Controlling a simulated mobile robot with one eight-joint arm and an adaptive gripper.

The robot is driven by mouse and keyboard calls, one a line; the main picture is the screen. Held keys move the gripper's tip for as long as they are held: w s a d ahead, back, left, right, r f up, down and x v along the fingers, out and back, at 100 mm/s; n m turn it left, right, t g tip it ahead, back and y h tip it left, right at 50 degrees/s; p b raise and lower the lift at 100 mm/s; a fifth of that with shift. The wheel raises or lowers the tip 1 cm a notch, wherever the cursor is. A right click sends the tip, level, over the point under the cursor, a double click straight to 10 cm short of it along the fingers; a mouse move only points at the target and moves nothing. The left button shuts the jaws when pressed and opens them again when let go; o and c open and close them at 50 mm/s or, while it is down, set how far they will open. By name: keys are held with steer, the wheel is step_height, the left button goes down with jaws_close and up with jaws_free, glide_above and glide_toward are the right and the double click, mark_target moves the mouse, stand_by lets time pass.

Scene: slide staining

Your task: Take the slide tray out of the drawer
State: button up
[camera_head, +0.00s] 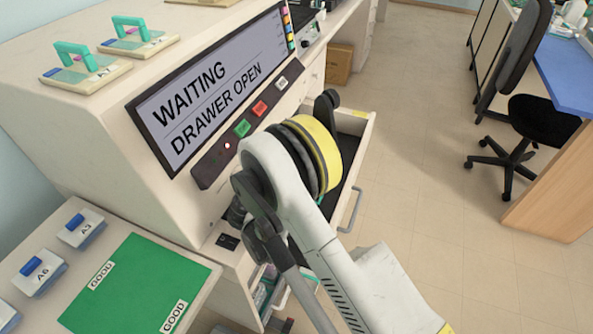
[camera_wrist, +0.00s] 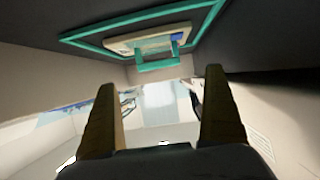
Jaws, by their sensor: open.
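The slide tray (camera_wrist: 137,42) shows at the top of the wrist view, cream with a teal handle (camera_wrist: 158,62), inside a teal outline in the dark drawer. The view appears upside down. My gripper (camera_wrist: 160,80) is open, its two fingers apart with nothing between them. The handle lies beyond the fingertips, roughly centred between them and apart from them. In the head view the drawer (camera_head: 363,124) is pulled out from the machine. My arm covers much of it, hiding the tray and my fingers there.
The machine's screen (camera_head: 205,90) reads "WAITING" and "DRAWER OPEN". Two trays with teal handles, one nearer (camera_head: 80,72) and one farther (camera_head: 140,41), stand on top. A green mat (camera_head: 140,283) and small labelled boxes lie at lower left. Floor to the right is clear up to a chair (camera_head: 540,118).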

steer(key=b+x, duration=0.1)
steer(key=x, duration=0.3)
steer(key=shift+w+d+f, duration=0.15)
steer(key=shift+d+f, duration=0.05)
steer(key=b+x, duration=0.3)
steer(key=x, duration=0.3)
steer(key=shift+r, duration=0.2)
steer(key=c, duration=1.3)
